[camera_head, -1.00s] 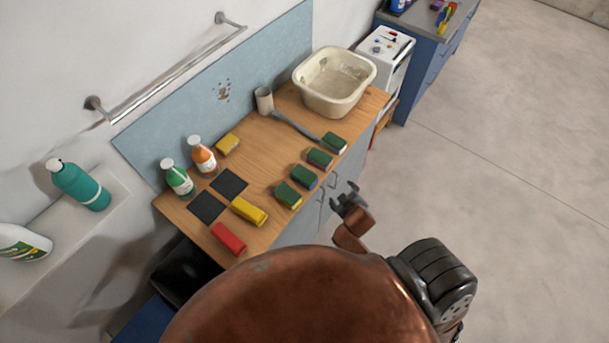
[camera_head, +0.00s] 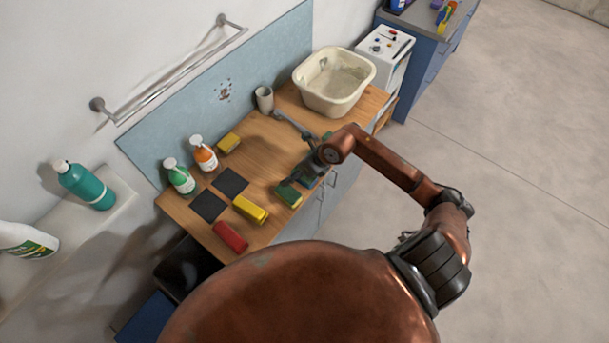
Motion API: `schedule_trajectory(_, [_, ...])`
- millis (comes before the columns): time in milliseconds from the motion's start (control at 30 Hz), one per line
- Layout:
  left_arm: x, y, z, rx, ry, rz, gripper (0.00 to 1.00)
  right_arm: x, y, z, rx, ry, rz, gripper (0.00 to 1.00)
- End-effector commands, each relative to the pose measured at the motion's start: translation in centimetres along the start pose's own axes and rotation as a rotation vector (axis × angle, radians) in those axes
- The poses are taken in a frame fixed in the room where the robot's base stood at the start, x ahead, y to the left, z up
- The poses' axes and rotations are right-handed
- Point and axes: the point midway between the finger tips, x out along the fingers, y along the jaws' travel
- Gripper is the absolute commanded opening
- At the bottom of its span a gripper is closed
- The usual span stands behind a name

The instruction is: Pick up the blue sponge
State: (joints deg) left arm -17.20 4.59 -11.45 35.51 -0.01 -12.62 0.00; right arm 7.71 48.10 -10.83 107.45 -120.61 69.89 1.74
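The blue sponge (camera_head: 309,183), with a dark green top, lies in the row of sponges at the counter's front edge. Only part of it shows, because my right gripper (camera_head: 299,174) is over it. The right arm comes in from the right and the gripper points down at the row. Its fingertips are small and dark against the sponges, so I cannot tell whether they are open or touch the blue sponge. A green-and-yellow sponge (camera_head: 288,195) lies just nearer. The farther sponges of the row are mostly hidden behind the gripper. My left gripper is not in view.
The wooden counter (camera_head: 205,238) also holds a red block (camera_head: 230,236), yellow sponges (camera_head: 250,209), dark squares (camera_head: 209,206), a green bottle (camera_head: 179,177), an orange bottle (camera_head: 204,155), a cup (camera_head: 264,98), a long-handled brush (camera_head: 289,124) and a cream basin (camera_head: 334,83).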

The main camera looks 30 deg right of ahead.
Motion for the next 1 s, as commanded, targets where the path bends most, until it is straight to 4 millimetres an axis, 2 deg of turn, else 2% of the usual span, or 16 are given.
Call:
schedule_trajectory(33, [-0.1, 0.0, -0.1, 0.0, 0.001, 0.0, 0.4, -0.4, -1.9, -0.6, -0.026, 0.047, -0.064, 0.61])
schedule_trajectory(100, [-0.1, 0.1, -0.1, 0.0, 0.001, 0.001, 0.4, -0.8, -3.8, -1.4, -0.046, 0.096, -0.125, 0.61])
schedule_trajectory(200, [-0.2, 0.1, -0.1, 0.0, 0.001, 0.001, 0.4, -0.9, -5.3, -2.1, -0.056, 0.133, -0.17, 0.61])
schedule_trajectory(533, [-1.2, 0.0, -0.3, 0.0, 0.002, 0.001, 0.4, 2.2, -6.2, -2.9, -0.055, 0.139, -0.174, 0.61])
schedule_trajectory(800, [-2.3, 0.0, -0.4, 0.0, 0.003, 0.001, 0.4, 5.7, -7.2, -3.8, -0.056, 0.137, -0.173, 0.61])
schedule_trajectory(1000, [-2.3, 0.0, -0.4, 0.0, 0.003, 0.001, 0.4, 6.3, -7.3, -3.9, -0.059, 0.137, -0.174, 0.61])
